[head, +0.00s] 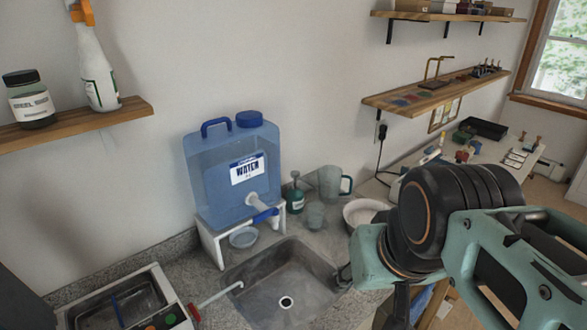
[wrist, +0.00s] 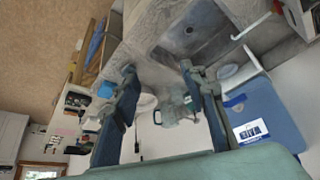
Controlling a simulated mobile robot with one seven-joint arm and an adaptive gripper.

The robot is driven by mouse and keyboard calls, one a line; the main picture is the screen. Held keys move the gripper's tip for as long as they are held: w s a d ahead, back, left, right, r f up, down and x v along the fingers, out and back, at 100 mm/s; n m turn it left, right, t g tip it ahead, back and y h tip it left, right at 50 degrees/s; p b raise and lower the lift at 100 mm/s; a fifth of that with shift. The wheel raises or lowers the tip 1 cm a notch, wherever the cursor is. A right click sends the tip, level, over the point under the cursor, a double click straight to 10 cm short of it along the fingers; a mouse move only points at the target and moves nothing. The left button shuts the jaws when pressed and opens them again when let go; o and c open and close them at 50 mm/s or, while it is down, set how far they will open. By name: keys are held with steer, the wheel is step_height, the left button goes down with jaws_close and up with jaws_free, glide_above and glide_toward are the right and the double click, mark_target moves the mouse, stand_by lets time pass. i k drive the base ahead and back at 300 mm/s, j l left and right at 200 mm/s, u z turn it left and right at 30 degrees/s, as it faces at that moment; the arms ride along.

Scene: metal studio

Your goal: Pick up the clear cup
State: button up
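The clear cup (head: 315,216) stands upright on the counter behind the sink, in front of a clear pitcher (head: 330,182) with a dark handle. In the wrist view the pitcher (wrist: 172,110) shows between my fingers, further off; I cannot clearly make out the cup there, and a finger may cover it. My gripper (wrist: 157,68) is open and empty, its two fingers spread wide. In the head view it is mostly hidden behind my arm, with a fingertip over the sink's right edge, apart from the cup.
A blue water jug (head: 235,172) on a white stand is left of the cup, with a small dish (head: 243,237) below its tap. A green pump bottle (head: 295,196) and white bowl (head: 360,217) flank the cup. The sink (head: 275,268) lies in front.

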mark_target(314, 210)
steer(key=i+l+u, duration=0.15)
steer(key=l+u, duration=0.2)
steer(key=i+l+u, duration=0.1)
steer(key=l+u, duration=0.3)
steer(key=l, duration=0.15)
steer(key=l+u, duration=0.35)
steer(key=l, duration=0.15)
steer(key=k+j+z, duration=0.1)
steer(key=i+l+u, duration=0.25)
steer(key=k, duration=0.1)
